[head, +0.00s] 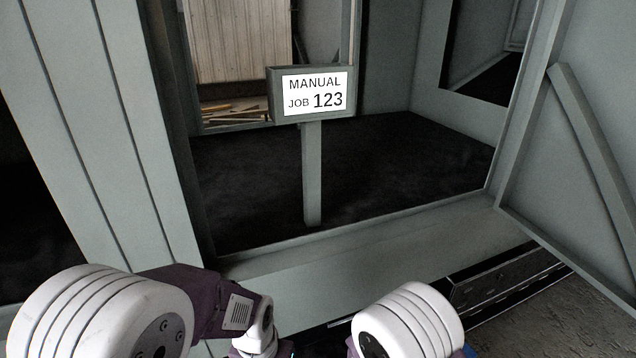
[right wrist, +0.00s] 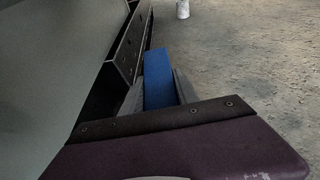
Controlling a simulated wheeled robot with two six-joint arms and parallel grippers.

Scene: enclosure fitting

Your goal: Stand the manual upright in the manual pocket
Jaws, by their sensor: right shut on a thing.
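The manual pocket (head: 310,93) is a grey box on a post inside the open enclosure, in the head view. Its front label reads "MANUAL JOB 123", and its inside is hidden from here. The manual (right wrist: 158,75) shows in the right wrist view as a narrow blue strip. My right gripper (right wrist: 157,95) is shut on it, one grey finger on each side.
The enclosure's sill (head: 370,249) runs below the opening, with a grey frame post (head: 110,130) at left and an open door panel (head: 575,190) at right. Space around the pocket looks clear. A white cylinder (right wrist: 183,9) stands on the rough floor (right wrist: 255,60).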

